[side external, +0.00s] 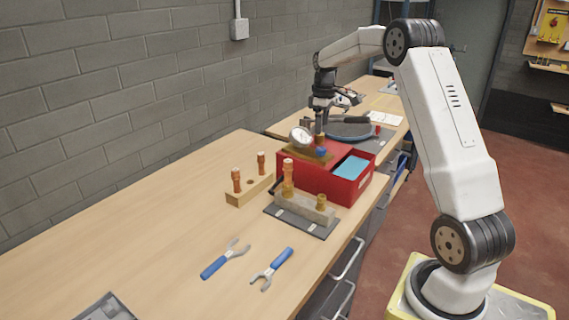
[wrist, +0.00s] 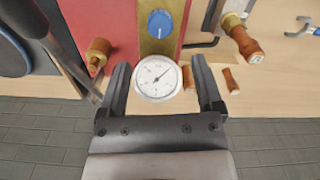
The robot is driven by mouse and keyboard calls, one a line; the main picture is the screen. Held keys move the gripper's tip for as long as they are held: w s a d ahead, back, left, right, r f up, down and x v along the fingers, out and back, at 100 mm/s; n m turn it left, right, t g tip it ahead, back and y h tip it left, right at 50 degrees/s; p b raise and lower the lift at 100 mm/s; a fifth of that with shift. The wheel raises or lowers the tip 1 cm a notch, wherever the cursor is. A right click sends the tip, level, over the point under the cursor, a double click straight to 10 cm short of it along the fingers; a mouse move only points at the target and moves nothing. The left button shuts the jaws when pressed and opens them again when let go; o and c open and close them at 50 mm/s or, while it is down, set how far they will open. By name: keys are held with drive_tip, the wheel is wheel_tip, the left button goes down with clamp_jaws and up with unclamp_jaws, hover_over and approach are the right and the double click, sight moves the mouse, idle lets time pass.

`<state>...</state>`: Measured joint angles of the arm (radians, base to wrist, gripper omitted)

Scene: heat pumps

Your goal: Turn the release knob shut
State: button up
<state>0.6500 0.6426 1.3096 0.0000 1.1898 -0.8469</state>
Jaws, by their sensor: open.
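A blue knob (wrist: 160,23) with a pale mark sits on a brass-coloured block (wrist: 158,45); I take it to be the release knob. In the side view the blue knob (side external: 321,152) shows on the block's near end. A round white dial gauge (wrist: 158,77) stands beside it, also seen in the side view (side external: 301,136). My gripper (wrist: 161,66) is open and empty. In the wrist view its fingers flank the gauge, and the knob lies beyond the fingertips. In the side view my gripper (side external: 321,108) hangs above the block; exact clearance is unclear.
The block is on a red box (side external: 350,185) with a blue inset. A brass fitting with a copper end (wrist: 97,52) stands left of the fingers in the wrist view, another (wrist: 240,35) right.

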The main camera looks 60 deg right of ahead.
sight(320, 148)
drive_tip(key=shift+f, duration=0.1)
drive_tip(key=shift+f, duration=3.8)
clamp_jaws()
